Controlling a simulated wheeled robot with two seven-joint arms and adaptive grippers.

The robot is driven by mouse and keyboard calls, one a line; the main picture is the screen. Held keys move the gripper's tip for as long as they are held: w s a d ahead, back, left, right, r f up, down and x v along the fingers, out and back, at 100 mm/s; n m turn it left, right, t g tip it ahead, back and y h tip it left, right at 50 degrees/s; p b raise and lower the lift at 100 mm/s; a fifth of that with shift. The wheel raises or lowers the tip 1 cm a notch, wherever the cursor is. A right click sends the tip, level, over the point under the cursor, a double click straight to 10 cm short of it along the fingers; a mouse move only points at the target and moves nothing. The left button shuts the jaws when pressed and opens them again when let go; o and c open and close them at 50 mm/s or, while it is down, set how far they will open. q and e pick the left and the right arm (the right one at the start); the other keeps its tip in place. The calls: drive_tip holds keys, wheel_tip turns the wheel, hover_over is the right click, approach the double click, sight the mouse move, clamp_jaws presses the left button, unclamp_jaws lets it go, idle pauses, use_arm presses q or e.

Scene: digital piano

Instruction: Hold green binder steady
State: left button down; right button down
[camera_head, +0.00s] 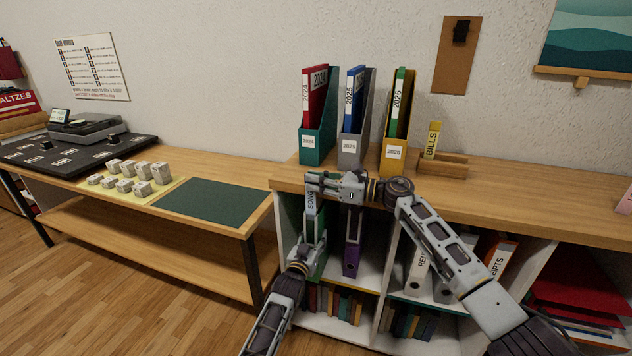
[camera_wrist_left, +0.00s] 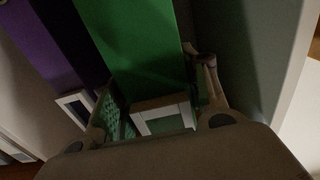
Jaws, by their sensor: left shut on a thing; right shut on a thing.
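The green binder (camera_head: 319,266) stands in the left shelf compartment, partly hidden behind my grippers and arm. Its green side also fills the upper middle of the left wrist view (camera_wrist_left: 135,45), with a white-framed label at its lower end. My left gripper (camera_head: 314,236) is shut on the binder, one finger on each side. My right gripper (camera_head: 316,184) is shut above it, at the front edge of the shelf top.
A purple binder (camera_head: 351,258) stands right of the green one. Three magazine files stand on the shelf top, the teal one (camera_head: 315,148) nearest my right gripper. A low table (camera_head: 250,220) is at the left.

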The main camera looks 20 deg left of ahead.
drive_tip(key=shift+f, duration=0.3)
idle(0.5)
drive_tip(key=shift+r, duration=1.6)
drive_tip(key=shift+w+r, duration=0.1)
drive_tip(key=shift+r, duration=0.3)
drive_tip(key=s+a+r+t, duration=0.1)
drive_tip(key=s+a+r, duration=0.1)
drive_tip(key=s+r, duration=0.45)
drive_tip(key=s+a+r, duration=0.2)
drive_tip(key=s+r, duration=0.1)
drive_tip(key=r, duration=0.7)
drive_tip(key=w+d+f+m+t+h, duration=0.3)
drive_tip(key=w+f+m+t+h, duration=0.2)
drive_tip(key=w+m+t, duration=0.3)
drive_tip(key=shift+d+f+m+t+h, duration=0.25)
drive_tip(key=shift+f+m+t+h, duration=0.25)
drive_tip(key=shift+t, duration=1.3)
